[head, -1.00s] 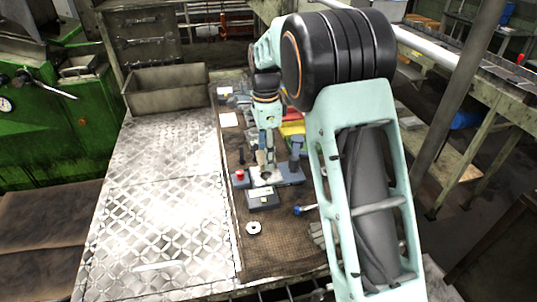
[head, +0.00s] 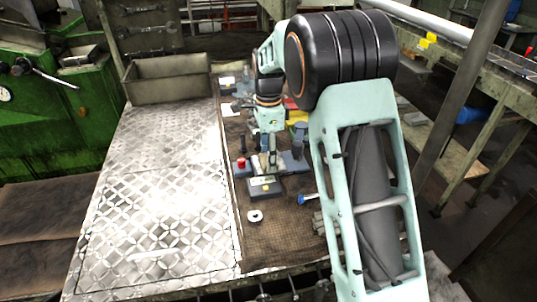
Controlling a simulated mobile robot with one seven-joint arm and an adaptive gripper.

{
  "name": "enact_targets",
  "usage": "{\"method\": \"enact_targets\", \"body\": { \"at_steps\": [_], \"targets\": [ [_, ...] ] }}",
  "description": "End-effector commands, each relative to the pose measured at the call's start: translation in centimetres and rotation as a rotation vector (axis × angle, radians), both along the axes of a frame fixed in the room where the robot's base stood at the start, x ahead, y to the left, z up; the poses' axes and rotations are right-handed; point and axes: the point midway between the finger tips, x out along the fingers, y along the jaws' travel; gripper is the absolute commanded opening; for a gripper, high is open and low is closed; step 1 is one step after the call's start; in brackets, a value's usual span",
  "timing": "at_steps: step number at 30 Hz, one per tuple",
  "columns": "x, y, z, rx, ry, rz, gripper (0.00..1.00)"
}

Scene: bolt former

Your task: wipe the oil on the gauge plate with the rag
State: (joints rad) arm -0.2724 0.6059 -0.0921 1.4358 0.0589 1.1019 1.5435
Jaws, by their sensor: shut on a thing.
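My gripper (head: 270,158) points down over a grey gauge fixture (head: 265,187) on the brown mat. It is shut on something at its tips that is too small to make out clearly. No separate rag can be told apart in this view. The light gauge plate (head: 256,170) shows only in part beside and behind my fingers. I cannot tell whether what I hold touches it, and no oil can be made out. The fixture has a red button (head: 240,162) at its left and a dark upright post (head: 300,135) at its right.
A pale ring (head: 255,216) and a blue-tipped tool (head: 307,199) lie on the mat in front of the fixture. A yellow bin (head: 297,117) stands behind. The patterned metal bench top (head: 150,215) at the left is clear up to an open metal box (head: 168,78).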

Motion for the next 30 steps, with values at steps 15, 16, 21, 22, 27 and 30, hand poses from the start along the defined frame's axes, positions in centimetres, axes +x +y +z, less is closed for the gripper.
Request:
{"method": "enact_targets", "body": {
  "at_steps": [15,16,21,22,27,30],
  "targets": [
    [0.0,0.0,-0.1,0.0,0.0,0.0,0.29],
    [0.0,0.0,-0.1,0.0,0.0,0.0,0.29],
    [0.0,0.0,-0.5,0.0,0.0,0.0,0.29],
    [0.0,0.0,-0.6,0.0,0.0,0.0,0.29],
    [0.0,0.0,-0.9,0.0,0.0,0.0,0.29],
    [0.0,0.0,-1.1,0.0,0.0,0.0,0.29]
  ]
}}
